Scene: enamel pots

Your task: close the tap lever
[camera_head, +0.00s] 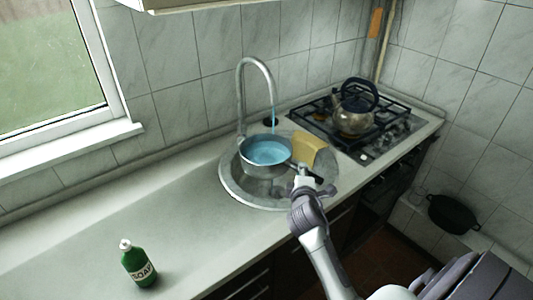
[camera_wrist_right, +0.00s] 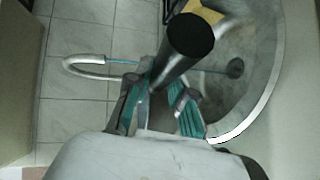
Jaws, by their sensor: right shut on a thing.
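The curved tap (camera_head: 241,95) stands behind the sink, and a thin blue stream of water (camera_head: 274,115) falls from its spout. A small dark piece (camera_head: 270,122) sits right of the tap; I cannot tell whether it is the lever. A grey pan (camera_head: 262,169) with blue water stands under the stream at the sink. My right gripper (camera_head: 304,172) is at the pan's handle, right of the pan. In the right wrist view, the gripper's teal-padded fingers (camera_wrist_right: 160,105) are shut on the dark-ended handle (camera_wrist_right: 190,37). The tap (camera_wrist_right: 85,66) shows at left there. My left gripper is out of view.
The round metal sink (camera_head: 232,190) is set in the pale counter (camera_head: 120,225). A yellow sponge-like block (camera_head: 307,146) lies at its right side. A kettle (camera_head: 354,108) stands on the hob. A green soap bottle (camera_head: 138,265) stands front left. The left counter is mostly clear.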

